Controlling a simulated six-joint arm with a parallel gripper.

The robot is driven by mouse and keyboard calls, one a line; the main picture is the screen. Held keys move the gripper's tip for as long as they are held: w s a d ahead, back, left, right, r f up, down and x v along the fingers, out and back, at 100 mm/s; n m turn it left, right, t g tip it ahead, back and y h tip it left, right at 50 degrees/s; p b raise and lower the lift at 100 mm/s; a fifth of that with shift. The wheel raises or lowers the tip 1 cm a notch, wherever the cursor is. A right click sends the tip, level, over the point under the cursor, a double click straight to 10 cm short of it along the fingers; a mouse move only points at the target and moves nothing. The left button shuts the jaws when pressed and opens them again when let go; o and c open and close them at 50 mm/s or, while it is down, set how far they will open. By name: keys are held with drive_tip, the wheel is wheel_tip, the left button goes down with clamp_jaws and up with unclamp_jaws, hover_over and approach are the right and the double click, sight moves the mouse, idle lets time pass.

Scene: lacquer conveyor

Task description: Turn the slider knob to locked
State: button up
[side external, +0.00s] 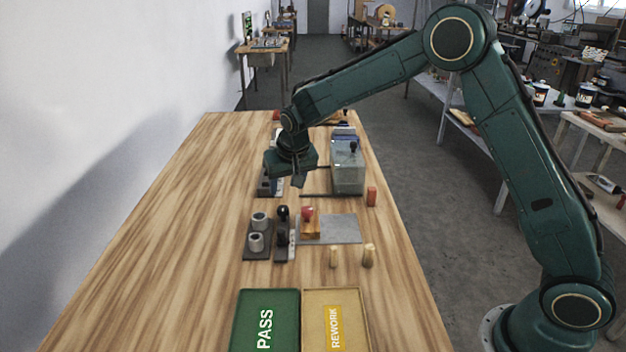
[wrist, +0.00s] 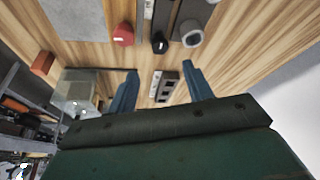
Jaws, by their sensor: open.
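A black round-topped knob (side external: 283,212) stands on a narrow dark track with a pale marked strip, near the middle of the table; I take it for the slider knob. In the wrist view the black knob (wrist: 159,42) is on its dark track, beyond my fingertips. The markings are too small to read, so I cannot tell its setting. My gripper (side external: 300,183) is open and empty, above the table and farther back than the knob. In the wrist view its two blue fingers (wrist: 160,68) are spread, apart from the knob.
A clear box (side external: 348,175) and a red block (side external: 371,196) stand right. A dark switch panel (wrist: 163,88) lies below my gripper. Green PASS (side external: 266,320) and yellow REWORK (side external: 335,325) trays lie in front.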

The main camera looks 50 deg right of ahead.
drive_tip(key=shift+v, duration=2.1)
drive_tip(key=s+d+r+n+y, duration=0.1)
drive_tip(key=s+r, duration=0.5)
drive_tip(key=s, duration=0.3)
drive_tip(key=s+d+r+n, duration=0.1)
drive_tip(key=s+r, duration=0.5)
drive_tip(key=s, duration=0.3)
drive_tip(key=s+f+n+t, duration=0.1)
drive_tip(key=s+n, duration=0.1)
drive_tip(key=s, duration=1.7)
drive_tip(key=shift+n+y, duration=0.3)
drive_tip(key=shift+y, duration=0.1)
